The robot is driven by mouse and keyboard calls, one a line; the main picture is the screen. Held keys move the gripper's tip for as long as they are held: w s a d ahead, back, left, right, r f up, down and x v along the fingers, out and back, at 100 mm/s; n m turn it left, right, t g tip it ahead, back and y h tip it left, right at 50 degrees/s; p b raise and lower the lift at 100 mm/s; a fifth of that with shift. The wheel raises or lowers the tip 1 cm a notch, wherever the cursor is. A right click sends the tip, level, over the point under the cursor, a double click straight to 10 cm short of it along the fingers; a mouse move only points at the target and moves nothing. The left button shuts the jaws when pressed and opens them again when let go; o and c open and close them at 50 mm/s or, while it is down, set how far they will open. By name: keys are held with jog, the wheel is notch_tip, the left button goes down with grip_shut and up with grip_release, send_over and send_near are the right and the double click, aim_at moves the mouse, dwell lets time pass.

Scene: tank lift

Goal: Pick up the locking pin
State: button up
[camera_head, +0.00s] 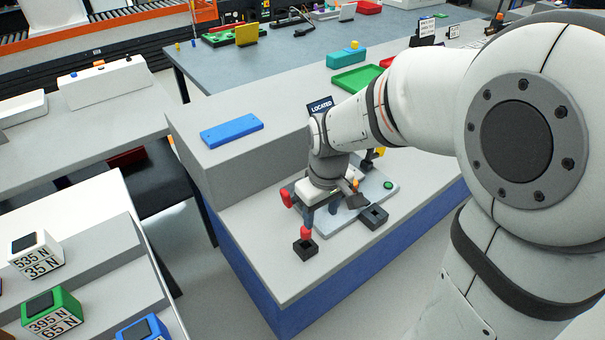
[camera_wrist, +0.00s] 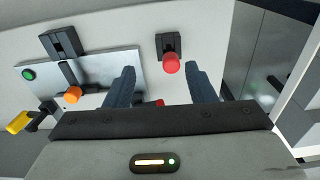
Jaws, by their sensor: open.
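A red-headed pin (camera_head: 306,232), which looks like the locking pin, stands in a small black block (camera_head: 305,247) near the bench's front edge. In the wrist view its round red head (camera_wrist: 171,64) shows in front of the black block (camera_wrist: 167,42), between the lines of my two fingers. My gripper (camera_head: 321,211) is open above the bench, just behind and to the right of the pin. In the wrist view my gripper (camera_wrist: 159,80) has its fingers wide apart with nothing held. The pin's shaft is hidden.
A light metal plate (camera_wrist: 118,65) lies beside the pin, with a green button (camera_wrist: 28,74), an orange knob (camera_wrist: 72,95) and another black block (camera_head: 374,216). A red part (camera_head: 287,198) is left of my gripper. A blue bar (camera_head: 231,130) lies on the raised ledge.

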aim_at(306, 238)
jog(key=a+f, duration=0.1)
jog(key=w+a+f+n, duration=0.2)
jog(key=shift+a+f+g, duration=0.3)
jog(key=shift+f, duration=0.05)
jog(key=shift+a+f, duration=0.1)
jog(key=shift+f, duration=0.3)
jog(key=f, duration=0.7)
jog(key=shift+s+d+f, duration=0.1)
jog(key=shift+s+d, duration=0.1)
jog(key=shift+d, duration=0.15)
jog(key=c, duration=1.1)
